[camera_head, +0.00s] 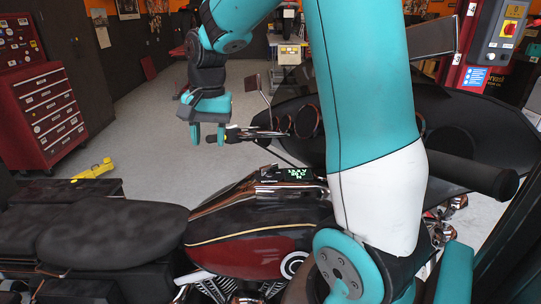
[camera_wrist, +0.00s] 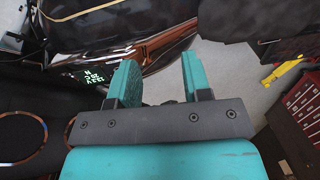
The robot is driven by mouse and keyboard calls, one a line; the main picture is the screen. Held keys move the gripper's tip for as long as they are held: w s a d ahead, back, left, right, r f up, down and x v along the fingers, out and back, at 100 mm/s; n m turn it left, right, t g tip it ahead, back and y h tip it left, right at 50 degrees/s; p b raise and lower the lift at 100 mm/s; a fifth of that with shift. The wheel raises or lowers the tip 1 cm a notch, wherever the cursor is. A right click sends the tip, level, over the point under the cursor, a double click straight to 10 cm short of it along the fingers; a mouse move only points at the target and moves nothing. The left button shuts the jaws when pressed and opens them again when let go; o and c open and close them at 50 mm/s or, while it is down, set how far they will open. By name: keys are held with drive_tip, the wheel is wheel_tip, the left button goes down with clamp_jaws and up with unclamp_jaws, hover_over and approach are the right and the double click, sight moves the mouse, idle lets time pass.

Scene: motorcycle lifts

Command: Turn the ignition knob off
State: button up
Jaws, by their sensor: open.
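A motorcycle with a black and red tank (camera_head: 240,235) stands in front of me. On top of the tank is a dark console with a lit green display (camera_head: 293,174); the display also shows in the wrist view (camera_wrist: 92,76). I cannot make out the ignition knob clearly; part of the console lies behind my gripper's left finger in the wrist view. My gripper (camera_head: 208,135) points down with its two teal fingers apart and nothing between them. In the head view it appears above and left of the console, by the far handlebar grip (camera_head: 232,135). The gripper also shows in the wrist view (camera_wrist: 158,65).
The handlebar, round gauges (camera_head: 306,121) and dark fairing (camera_head: 455,130) rise at the right. The black seat (camera_head: 110,233) lies left of the tank. A red tool chest (camera_head: 45,112) and a yellow object (camera_head: 95,169) stand beyond.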

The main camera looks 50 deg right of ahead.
drive_tip(key=w+d+m+p, duration=0.2)
drive_tip(key=d+m, duration=0.5)
drive_tip(key=d, duration=0.6)
drive_tip(key=m+g, duration=0.1)
drive_tip(key=m, duration=0.4)
approach(271, 165)
drive_tip(key=shift+h, duration=0.4)
drive_tip(key=f+p, duration=0.1)
drive_tip(key=f, duration=0.2)
drive_tip(key=f+p, duration=0.2)
drive_tip(key=f, duration=0.1)
drive_tip(key=a+f+p, duration=0.1)
drive_tip(key=f, duration=0.3)
drive_tip(key=shift+s+p, duration=0.3)
clamp_jaws()
